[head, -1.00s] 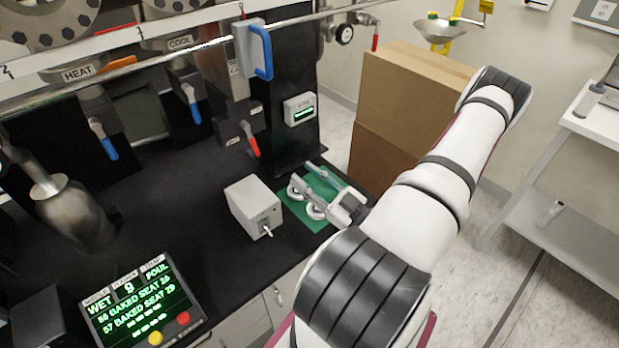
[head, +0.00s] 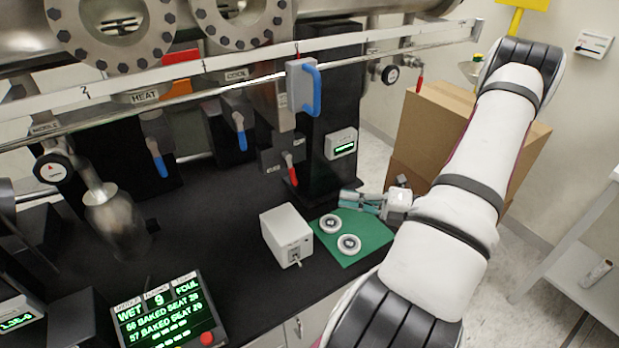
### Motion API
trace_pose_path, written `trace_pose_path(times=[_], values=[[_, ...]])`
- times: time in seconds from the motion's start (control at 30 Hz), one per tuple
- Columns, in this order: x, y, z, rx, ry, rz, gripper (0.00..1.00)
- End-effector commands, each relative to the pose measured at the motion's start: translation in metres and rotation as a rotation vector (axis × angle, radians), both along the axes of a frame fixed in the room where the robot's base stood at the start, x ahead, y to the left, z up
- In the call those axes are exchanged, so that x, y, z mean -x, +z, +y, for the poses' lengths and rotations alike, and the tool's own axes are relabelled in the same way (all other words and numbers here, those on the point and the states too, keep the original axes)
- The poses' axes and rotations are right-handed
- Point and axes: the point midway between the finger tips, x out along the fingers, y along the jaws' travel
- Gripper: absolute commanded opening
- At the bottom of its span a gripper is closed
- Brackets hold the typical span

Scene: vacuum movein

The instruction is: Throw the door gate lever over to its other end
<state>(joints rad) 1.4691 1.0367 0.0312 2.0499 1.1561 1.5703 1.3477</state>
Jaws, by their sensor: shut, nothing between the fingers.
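No label reading "door gate" is legible, so I cannot tell for sure which lever is meant. A small red-handled lever (head: 290,170) hangs down from a dark labelled plate (head: 280,153) on the black column. A blue-handled lever (head: 240,132) hangs under the COOL sign, and another blue-handled lever (head: 158,160) hangs under HEAT. A grey block with a blue handle (head: 316,88) sits on the rail. My gripper (head: 344,199) is shut and empty over the back edge of the green mat, pointing left. It is to the right of and below the red handle, apart from it.
The green mat (head: 375,232) carries two round metal discs (head: 330,224). A grey box (head: 287,235) with a small toggle stands left of it. A small display (head: 341,144) is on the column. Cardboard boxes (head: 425,125) stand behind my arm. The black bench (head: 205,215) is clear mid-left.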

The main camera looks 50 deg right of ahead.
Motion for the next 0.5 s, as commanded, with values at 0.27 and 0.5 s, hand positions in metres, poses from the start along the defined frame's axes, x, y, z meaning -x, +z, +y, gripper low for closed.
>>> trace_pose_path(times=[0.27, 0.5], values=[[-0.004, 0.034, -0.049, 0.883, 0.276, -0.274, 0.0], [-0.006, 0.053, -0.071, 1.225, 0.429, -0.426, 0.0]])
